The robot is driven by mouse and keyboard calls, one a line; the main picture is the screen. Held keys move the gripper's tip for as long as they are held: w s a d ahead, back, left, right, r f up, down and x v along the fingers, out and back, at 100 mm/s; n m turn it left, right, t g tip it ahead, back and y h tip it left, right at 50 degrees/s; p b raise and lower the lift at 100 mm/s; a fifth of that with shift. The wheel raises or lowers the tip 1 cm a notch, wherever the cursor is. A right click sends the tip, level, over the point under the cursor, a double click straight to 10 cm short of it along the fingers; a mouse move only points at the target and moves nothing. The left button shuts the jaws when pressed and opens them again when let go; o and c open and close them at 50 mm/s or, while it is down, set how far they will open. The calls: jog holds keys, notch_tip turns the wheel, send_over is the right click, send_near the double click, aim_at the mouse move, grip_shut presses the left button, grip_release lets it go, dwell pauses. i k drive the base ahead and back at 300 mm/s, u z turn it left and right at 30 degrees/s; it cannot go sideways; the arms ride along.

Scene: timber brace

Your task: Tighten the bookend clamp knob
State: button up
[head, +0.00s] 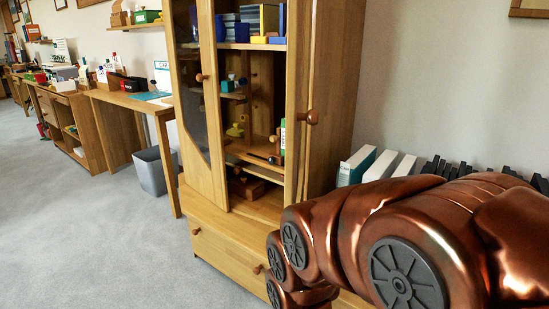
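I cannot tell for sure which item is the bookend clamp. Inside the wooden cabinet (347,75), small items stand on the inner shelves: a teal item with a dark knob-like part (229,84), a yellow-green item (236,131), and an upright green and white item (283,134) with a small round brown part (273,139) beside it. A dark reddish-brown item (247,187) lies on the lowest shelf. All are small, and the door frames hide parts of the interior. My copper arm fills the lower right; my gripper is not in view.
The right cabinet door, with a round wooden knob (312,117), stands partly open. A glazed left door (190,90) and a drawer (222,252) are beside and below. White binders (357,165) stand along the right wall. A grey bin (155,171) stands left; carpet (90,240) is clear.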

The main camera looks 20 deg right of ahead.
aim_at(272, 160)
jog(key=u, duration=0.5)
jog(key=i, duration=0.9)
jog(key=u, duration=0.8)
